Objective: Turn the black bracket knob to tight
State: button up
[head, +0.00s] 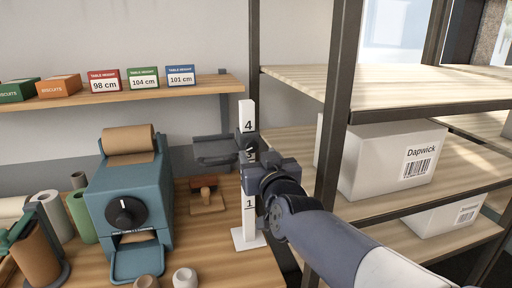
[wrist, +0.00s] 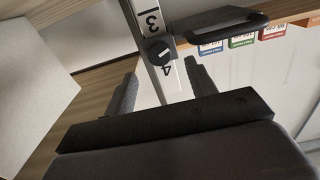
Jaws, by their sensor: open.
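The black bracket knob (wrist: 157,50) shows in the wrist view as a round dark knob with a pale mark, on the front of a white numbered post (head: 248,112). A black bracket (head: 215,152) reaches sideways from the post; it also shows in the wrist view (wrist: 225,23). The knob sits between the numbers 3 and 4. My gripper (wrist: 160,72) is open, its fingers either side of the post, with the knob just beyond the fingertips and apparently untouched.
A blue paper dispenser (head: 150,195) with its own black dial (head: 127,213) stands left on the bench. A metal shelf frame (head: 338,110) with white boxes (head: 385,160) stands close on the right. Height signs (head: 143,78) line the wall shelf.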

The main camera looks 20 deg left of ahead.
aim_at(252, 146)
jog(key=shift+p+x, duration=0.4)
jog(key=shift+x, duration=1.95)
jog(key=c, duration=1)
jog(key=shift+o, duration=0.2)
